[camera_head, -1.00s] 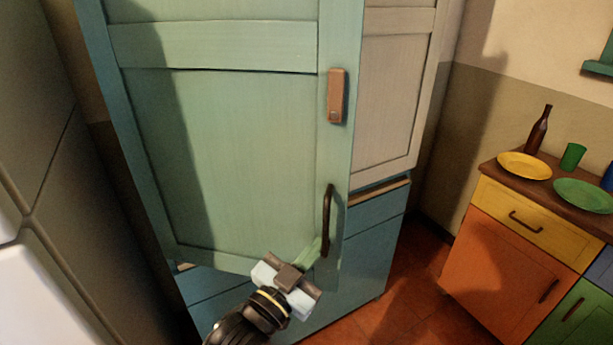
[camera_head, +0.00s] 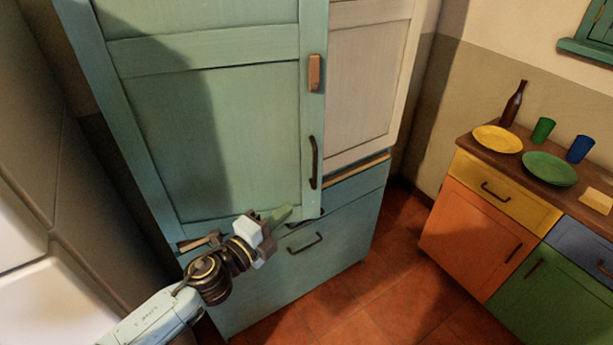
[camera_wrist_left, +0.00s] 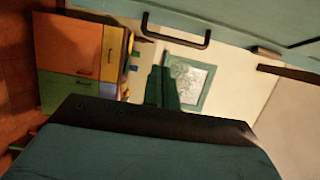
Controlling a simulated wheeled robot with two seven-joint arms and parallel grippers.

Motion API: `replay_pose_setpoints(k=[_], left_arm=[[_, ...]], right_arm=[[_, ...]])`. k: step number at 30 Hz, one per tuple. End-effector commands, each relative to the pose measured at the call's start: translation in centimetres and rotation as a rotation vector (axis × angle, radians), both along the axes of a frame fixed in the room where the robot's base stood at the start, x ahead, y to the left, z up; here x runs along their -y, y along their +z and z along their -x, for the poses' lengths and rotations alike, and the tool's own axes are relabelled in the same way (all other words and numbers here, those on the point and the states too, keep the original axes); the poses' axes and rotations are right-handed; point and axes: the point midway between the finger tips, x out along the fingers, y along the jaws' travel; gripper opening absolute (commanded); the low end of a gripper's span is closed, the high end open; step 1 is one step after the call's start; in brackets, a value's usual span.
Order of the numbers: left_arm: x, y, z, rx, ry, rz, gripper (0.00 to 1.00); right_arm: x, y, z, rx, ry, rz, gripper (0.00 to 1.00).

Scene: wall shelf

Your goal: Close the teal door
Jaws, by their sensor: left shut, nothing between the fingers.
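The teal door (camera_head: 220,130) is the tall left door of the upper cabinet. It looks nearly shut, its right edge standing slightly forward of the cream door beside it. Its dark handle (camera_head: 313,162) is near the lower right edge and also shows in the left wrist view (camera_wrist_left: 178,40). My left gripper (camera_head: 287,214) is shut and empty at the door's lower edge, left of and below the handle. I cannot tell whether its green fingers touch the door. The fingers show closed in the left wrist view (camera_wrist_left: 162,88). My right gripper is out of view.
The cream door (camera_head: 365,85) is at the right. Teal drawers (camera_head: 345,225) sit below. A colourful counter unit (camera_head: 480,220) holds a yellow plate (camera_head: 497,139), a green plate (camera_head: 550,168), cups and a bottle (camera_head: 514,104). Tiled floor between is clear.

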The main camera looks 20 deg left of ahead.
Motion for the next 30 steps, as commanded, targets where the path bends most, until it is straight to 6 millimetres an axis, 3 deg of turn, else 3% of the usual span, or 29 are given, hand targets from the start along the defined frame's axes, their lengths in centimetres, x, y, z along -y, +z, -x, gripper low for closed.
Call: replay_pose_setpoints(k=[16, 18, 24, 30], left_arm=[[3.2, 0.0, -9.4, -0.002, 0.002, 0.005, 0.0], [2.4, -0.2, -10.4, -0.003, 0.004, 0.002, 0.0], [1.5, -0.2, -12.1, -0.003, 0.002, 0.002, 0.0], [1.2, -0.2, -12.5, -0.004, 0.002, 0.004, 0.0]], right_arm=[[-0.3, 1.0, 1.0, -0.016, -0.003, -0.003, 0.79], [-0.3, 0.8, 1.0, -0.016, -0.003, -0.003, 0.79], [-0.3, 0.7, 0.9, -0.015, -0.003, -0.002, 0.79], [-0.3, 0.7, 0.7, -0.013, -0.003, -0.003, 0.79]])
